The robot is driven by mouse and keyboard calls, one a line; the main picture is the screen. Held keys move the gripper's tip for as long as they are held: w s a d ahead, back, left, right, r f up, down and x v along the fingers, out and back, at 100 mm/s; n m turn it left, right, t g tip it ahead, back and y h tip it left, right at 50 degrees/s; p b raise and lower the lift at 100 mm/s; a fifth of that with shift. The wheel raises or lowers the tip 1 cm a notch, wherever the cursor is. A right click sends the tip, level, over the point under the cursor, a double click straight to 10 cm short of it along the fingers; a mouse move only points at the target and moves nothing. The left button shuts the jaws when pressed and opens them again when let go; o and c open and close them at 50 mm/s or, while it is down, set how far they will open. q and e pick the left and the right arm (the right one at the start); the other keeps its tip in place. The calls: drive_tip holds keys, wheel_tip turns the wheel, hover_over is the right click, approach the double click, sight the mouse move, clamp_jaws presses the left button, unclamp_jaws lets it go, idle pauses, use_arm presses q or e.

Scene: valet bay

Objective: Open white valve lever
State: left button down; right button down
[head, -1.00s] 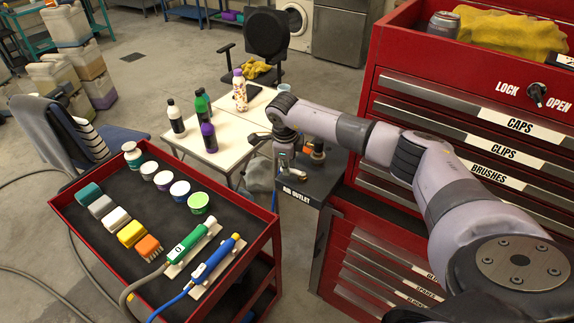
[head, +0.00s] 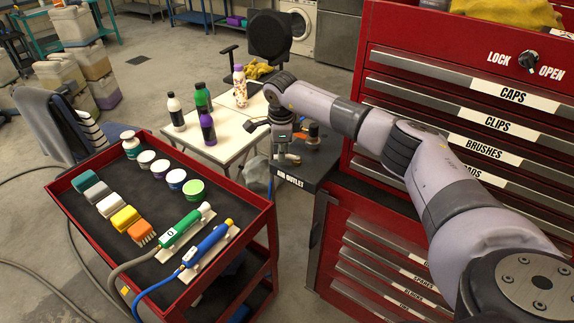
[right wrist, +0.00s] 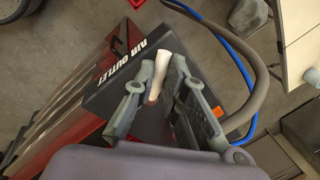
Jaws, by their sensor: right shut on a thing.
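The white valve lever (right wrist: 157,78) shows in the right wrist view, standing out between the two fingers of my right gripper (right wrist: 165,68). The gripper is shut on it. The lever belongs to the dark air outlet block (right wrist: 103,101), marked AIR OUTLET, which also shows in the head view (head: 310,173). In the head view my right gripper (head: 284,157) is low over the block's left part and hides the lever there. The lever's lower end and pivot are hidden. My left gripper is in neither view.
A red tool chest (head: 365,207) stands right of the outlet block. A red cart (head: 266,212) with bottles, tubs, brushes and two hose-fed tools stands at left front. A cream table (head: 203,148) with bottles is behind. Blue and grey hoses (right wrist: 262,92) pass near the block.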

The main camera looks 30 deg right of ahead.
sight(290, 158)
drive_tip(key=shift+s+f+n+b, duration=0.2)
drive_tip(key=shift+n+b, duration=0.1)
drive_tip(key=shift+n, duration=0.2)
drive_tip(key=shift+s+r+n+y, duration=0.1)
drive_tip(key=shift+s+n+y, duration=0.15)
drive_tip(key=shift+n, duration=0.25)
drive_tip(key=shift+s+a+n+b, duration=0.1)
drive_tip(key=shift+n+b, duration=0.3)
drive_tip(key=shift+b, duration=0.05)
drive_tip(key=n, duration=0.1)
drive_tip(key=s+n+b, duration=0.1)
drive_tip(key=shift+n+y, duration=0.35)
drive_tip(key=shift+n, duration=0.05)
drive_tip(key=shift+s+n+b, duration=0.5)
drive_tip(key=shift+n+b, duration=0.25)
drive_tip(key=shift+n, duration=0.35)
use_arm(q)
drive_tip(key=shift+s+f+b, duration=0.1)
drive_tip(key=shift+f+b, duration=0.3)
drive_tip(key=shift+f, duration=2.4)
use_arm(e)
drive_tip(key=shift+s+d+r+n+y, duration=0.1)
drive_tip(key=shift+s+d+n+y, duration=0.1)
drive_tip(key=shift+n, duration=0.35)
drive_tip(key=shift+s+d+r+n+y, duration=0.1)
drive_tip(key=shift+s+n+y, duration=0.1)
drive_tip(key=shift+n, duration=0.35)
